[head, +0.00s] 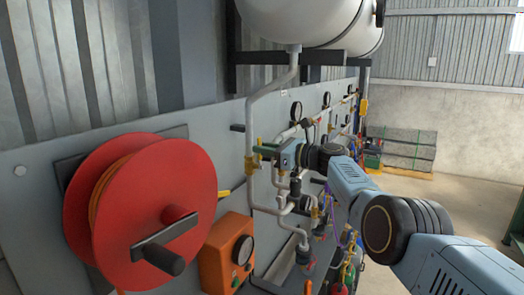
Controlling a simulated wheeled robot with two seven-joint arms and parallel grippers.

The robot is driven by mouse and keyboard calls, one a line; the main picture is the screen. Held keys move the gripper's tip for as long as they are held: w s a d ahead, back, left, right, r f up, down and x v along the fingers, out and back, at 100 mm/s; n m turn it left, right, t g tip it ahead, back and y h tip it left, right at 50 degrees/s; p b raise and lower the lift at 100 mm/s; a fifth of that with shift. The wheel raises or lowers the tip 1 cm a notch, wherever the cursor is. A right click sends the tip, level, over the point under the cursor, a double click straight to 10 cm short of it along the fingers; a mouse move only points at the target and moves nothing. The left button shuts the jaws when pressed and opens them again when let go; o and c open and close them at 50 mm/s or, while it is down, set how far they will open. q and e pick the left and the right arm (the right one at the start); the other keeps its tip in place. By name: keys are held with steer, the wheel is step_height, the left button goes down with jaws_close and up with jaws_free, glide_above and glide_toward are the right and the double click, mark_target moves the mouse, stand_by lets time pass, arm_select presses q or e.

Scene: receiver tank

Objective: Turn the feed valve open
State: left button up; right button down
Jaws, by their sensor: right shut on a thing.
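A brass-coloured valve (251,165) sits on the pale vertical pipe coming down from the white tank, in front of the grey panel. I take it to be the feed valve; no label is readable. A green lever-like piece (265,151) shows just right of this valve, at my right gripper's tips. My right gripper (275,153) reaches in from the right and is shut on what looks like the valve's handle. The jaws and wrist hide part of the handle and the pipework behind. My left gripper is not in view.
A red hose reel (140,185) with a crank sticks out at the left. An orange box with a gauge (228,250) is below the valve. Pipes, gauges and coloured hoses crowd the panel. Concrete floor (465,200) is open at the right.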

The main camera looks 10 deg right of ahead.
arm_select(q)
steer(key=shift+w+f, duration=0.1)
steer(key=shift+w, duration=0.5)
arm_select(e)
steer(key=shift+w+d+f+m, duration=0.1)
steer(key=shift+w+d+m, duration=0.2)
steer(key=shift+m, duration=0.4)
steer(key=c, duration=1.4)
jaws_free()
